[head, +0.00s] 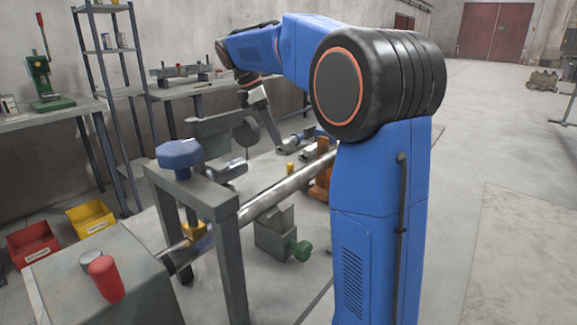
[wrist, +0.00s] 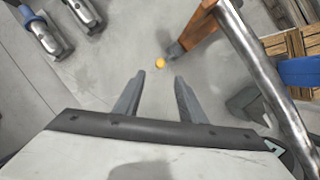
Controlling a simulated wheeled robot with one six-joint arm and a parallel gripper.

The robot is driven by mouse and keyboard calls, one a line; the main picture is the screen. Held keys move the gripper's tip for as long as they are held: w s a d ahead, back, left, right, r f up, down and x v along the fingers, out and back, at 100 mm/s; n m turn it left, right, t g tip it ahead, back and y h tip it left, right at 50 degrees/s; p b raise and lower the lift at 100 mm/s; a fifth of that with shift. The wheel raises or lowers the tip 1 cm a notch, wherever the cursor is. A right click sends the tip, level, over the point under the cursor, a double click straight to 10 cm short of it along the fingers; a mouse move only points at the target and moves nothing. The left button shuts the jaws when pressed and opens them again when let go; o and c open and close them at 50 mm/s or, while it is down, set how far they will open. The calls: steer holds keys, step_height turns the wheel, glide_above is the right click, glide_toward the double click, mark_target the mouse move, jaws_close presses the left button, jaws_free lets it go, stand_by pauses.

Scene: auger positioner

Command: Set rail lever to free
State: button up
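A shiny metal rail (head: 285,194) runs diagonally across the machine and also crosses the right of the wrist view (wrist: 262,75). I cannot tell for sure which part is the rail lever. A small yellow knob (head: 290,168) stands behind the rail, beside an orange-brown part (head: 320,182). In the wrist view a yellow knob (wrist: 160,63) shows just beyond my fingertips, left of a brown part (wrist: 192,36). My gripper (wrist: 159,77) is open with nothing between its fingers. It points toward the floor-coloured area, apart from the rail.
A blue knob (head: 180,153) tops a grey frame, and a red knob (head: 105,278) stands on a grey box in front. Red (head: 32,243) and yellow (head: 91,219) bins lie left. Floor at right is clear.

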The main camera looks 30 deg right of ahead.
mark_target(290, 163)
steer(key=x, duration=1.2)
steer(key=shift+f, duration=0.1)
steer(key=shift+c, duration=0.6)
jaws_close()
